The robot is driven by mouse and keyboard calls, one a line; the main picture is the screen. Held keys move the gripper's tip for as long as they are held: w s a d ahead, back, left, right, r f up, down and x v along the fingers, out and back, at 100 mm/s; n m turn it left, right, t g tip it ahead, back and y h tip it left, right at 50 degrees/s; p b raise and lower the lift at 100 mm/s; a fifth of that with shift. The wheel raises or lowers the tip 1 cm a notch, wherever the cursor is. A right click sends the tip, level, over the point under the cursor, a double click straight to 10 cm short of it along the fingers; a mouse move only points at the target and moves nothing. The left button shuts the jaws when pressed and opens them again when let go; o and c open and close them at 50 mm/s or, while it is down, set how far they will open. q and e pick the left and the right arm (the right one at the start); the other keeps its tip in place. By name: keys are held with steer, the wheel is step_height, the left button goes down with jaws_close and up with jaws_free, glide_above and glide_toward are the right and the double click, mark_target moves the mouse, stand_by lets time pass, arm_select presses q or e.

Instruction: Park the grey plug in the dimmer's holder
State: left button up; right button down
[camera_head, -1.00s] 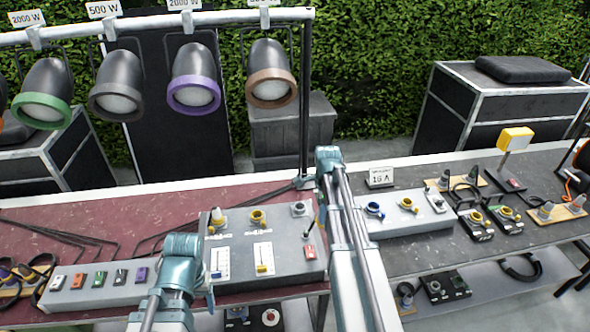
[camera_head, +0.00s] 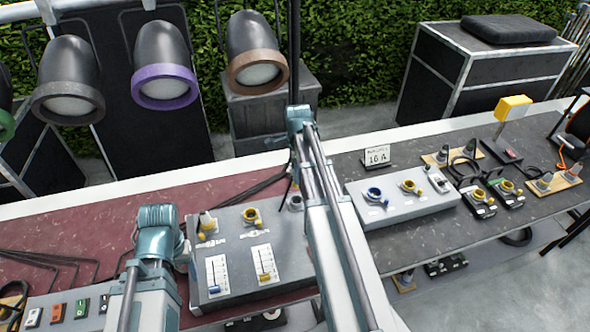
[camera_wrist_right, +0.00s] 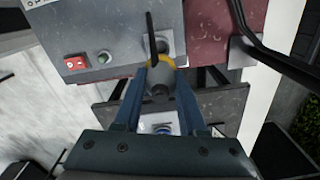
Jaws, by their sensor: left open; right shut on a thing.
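The dimmer (camera_head: 240,250) is a grey box with two sliders and yellow-ringed sockets, on the red-topped table. A grey round socket (camera_head: 295,202) sits at its far right corner, partly hidden by my right arm. In the right wrist view my right gripper (camera_wrist_right: 160,82) is shut on the grey plug (camera_wrist_right: 159,88), which has a yellow ring. The plug's far end is at or just before the grey socket (camera_wrist_right: 166,46); I cannot tell whether they touch. My left gripper (camera_head: 184,257) is open and empty by the dimmer's left side.
A pale box with blue and yellow sockets (camera_head: 400,205) stands right of the dimmer, near a 16 A sign (camera_head: 376,156). A row of coloured switches (camera_head: 70,308) lies at the left. Lamps (camera_head: 164,75) hang from a rail behind.

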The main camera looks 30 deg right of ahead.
arm_select(q)
steer(key=shift+f, duration=0.15)
arm_select(e)
steer(key=shift+f, duration=0.15)
arm_select(q)
steer(key=shift+f+b, duration=2.35)
steer(key=shift+b, duration=0.1)
arm_select(e)
steer(key=shift+f, duration=2.4)
arm_select(q)
steer(key=shift+f+b, duration=2.45)
arm_select(e)
steer(key=shift+f, duration=2.4)
steer(key=shift+c, duration=0.3)
jaws_free()
arm_select(q)
steer(key=shift+r, duration=0.25)
arm_select(e)
steer(key=shift+r, duration=0.2)
arm_select(q)
steer(key=shift+r+p, duration=2.3)
steer(key=shift+p, duration=0.25)
arm_select(e)
steer(key=shift+r, duration=2.35)
